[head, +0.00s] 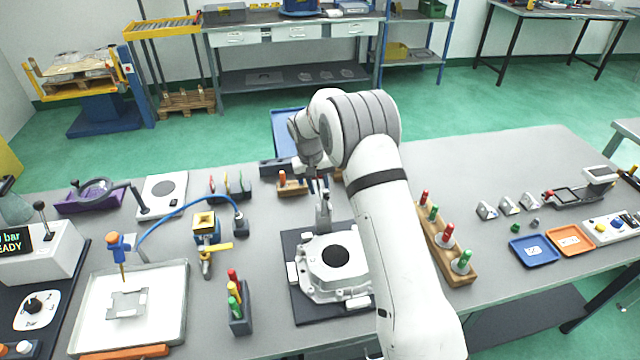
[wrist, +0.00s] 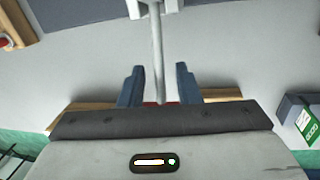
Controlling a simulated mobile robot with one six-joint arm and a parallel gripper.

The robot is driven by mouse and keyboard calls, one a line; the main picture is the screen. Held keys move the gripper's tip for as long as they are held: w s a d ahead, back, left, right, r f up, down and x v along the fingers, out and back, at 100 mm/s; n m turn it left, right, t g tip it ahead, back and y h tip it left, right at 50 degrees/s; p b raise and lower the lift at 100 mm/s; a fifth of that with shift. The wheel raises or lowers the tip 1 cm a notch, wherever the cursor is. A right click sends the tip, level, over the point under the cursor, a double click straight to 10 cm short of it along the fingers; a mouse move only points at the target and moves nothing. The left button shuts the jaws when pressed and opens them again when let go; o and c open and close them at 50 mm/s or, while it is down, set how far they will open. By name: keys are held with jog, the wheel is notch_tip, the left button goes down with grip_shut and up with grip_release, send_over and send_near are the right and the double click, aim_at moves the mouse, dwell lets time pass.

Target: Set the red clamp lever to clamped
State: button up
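The clamp (head: 323,212) stands at the back edge of an aluminium casting (head: 320,278) on a dark base plate. Its lever stands roughly upright in the head view, partly hidden by my gripper (head: 318,184). In the wrist view the grey lever rod (wrist: 157,55) runs from a pale bracket down between the two blue fingers of my gripper (wrist: 160,85). A little of its red grip (wrist: 157,103) shows close to the palm. The fingers are open, one on each side of the lever, with a visible gap on both sides.
A wooden block with red and green-topped pegs (head: 450,262) stands right of my arm. A dark holder with coloured handles (head: 240,318) stands left of the casting. A small wooden rack (head: 291,190) is close to the gripper.

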jog(key=shift+c, duration=0.3)
grip_shut()
